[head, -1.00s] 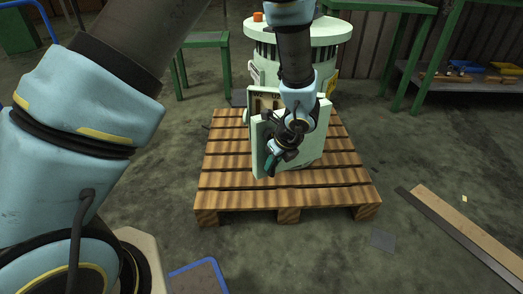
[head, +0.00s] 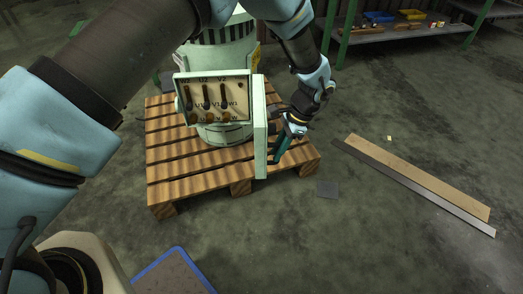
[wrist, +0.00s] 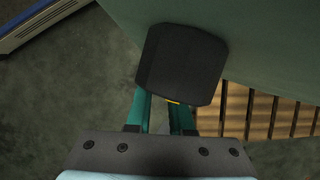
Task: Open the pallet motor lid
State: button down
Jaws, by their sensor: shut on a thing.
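The pale green motor (head: 222,128) stands on a wooden pallet. Its terminal box (head: 213,98) faces me uncovered, with labelled terminals showing. The lid (head: 260,135) stands swung out at the right side of the box and shows nearly edge-on in the head view. My gripper (head: 280,150) is at the lid's right side, low down. In the wrist view, my gripper's teal fingers (wrist: 162,112) are shut on a black handle (wrist: 181,65) on the pale green lid face (wrist: 265,45). The handle hides the fingertips.
The slatted pallet (head: 185,180) lies under the motor. A long board and metal strip (head: 420,180) lie on the floor at right. A shelf with bins (head: 390,22) stands at the back right. Floor in front of the pallet is mostly clear.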

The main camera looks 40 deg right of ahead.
jog(key=shift+s+d+n+g, duration=0.15)
jog(key=shift+s+d+n, duration=0.2)
jog(key=shift+d, duration=0.4)
jog(key=shift+s+d+n+g, duration=0.15)
jog(key=shift+s+d+n, duration=0.1)
jog(key=shift+d+n, duration=0.35)
jog(key=shift+d, duration=0.1)
jog(key=c, duration=0.8)
grip_release()
jog(key=p+v, duration=0.1)
jog(key=v, duration=0.9)
jog(key=shift+d+r, duration=0.2)
jog(key=shift+r, duration=0.15)
